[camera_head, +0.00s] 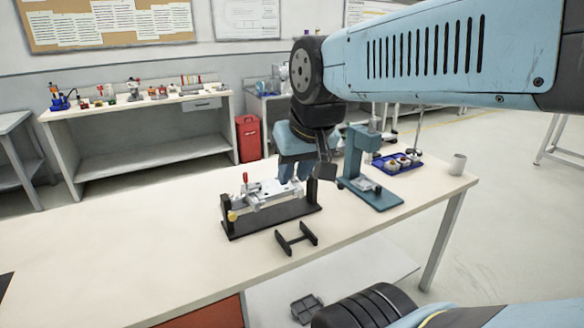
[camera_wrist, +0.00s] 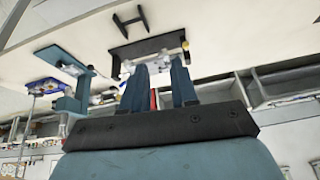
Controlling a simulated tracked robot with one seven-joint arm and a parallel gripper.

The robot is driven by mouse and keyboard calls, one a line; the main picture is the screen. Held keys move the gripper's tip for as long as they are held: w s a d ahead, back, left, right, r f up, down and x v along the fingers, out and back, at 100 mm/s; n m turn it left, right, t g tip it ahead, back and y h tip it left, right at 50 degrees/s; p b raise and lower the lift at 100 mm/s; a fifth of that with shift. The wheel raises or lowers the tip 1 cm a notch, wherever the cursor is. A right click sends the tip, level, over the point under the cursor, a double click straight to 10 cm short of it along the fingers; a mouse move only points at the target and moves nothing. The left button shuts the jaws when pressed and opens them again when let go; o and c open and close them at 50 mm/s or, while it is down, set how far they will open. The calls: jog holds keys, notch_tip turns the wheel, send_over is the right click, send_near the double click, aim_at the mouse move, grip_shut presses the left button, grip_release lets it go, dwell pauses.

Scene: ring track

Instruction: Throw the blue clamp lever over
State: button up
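The clamp fixture (camera_head: 270,212) is a black base with a pale metal body (camera_head: 268,192) on the near table. A red-handled lever (camera_head: 245,180) stands upright at its left end, and a yellow knob (camera_head: 233,215) sits below it. I cannot make out a blue lever; my gripper covers the fixture's right rear part. My gripper (camera_head: 294,174) is over that part, its teal fingers pointing down. In the wrist view the fingers are apart, with my gripper (camera_wrist: 159,68) in front of the upside-down fixture (camera_wrist: 150,46). Nothing is clearly held; contact cannot be told.
A teal press stand (camera_head: 372,192) is right of the fixture, with a blue tray (camera_head: 385,167) of small parts and a white cup (camera_head: 458,164) beyond. A small black bracket (camera_head: 296,239) lies in front. The table's left side (camera_head: 130,240) is mostly clear.

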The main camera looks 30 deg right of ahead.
jog(key=w+d+f+m+g+y, duration=0.25)
jog(key=w+f+m+y, duration=0.65)
jog(key=w+f+m, duration=0.8)
jog(key=w+d+f+m+t+h, duration=0.1)
jog(key=w+d+f+m+t, duration=0.1)
jog(key=d+m+t, duration=0.8)
jog(key=w+d+f+m+t+h, duration=0.15)
jog(key=d+m+t, duration=0.25)
jog(key=d+m, duration=1)
jog(key=shift+m, duration=0.5)
jog(key=x, duration=1.4)
jog(key=shift+a, duration=0.25)
jog(key=shift+s, duration=0.1)
grip_shut()
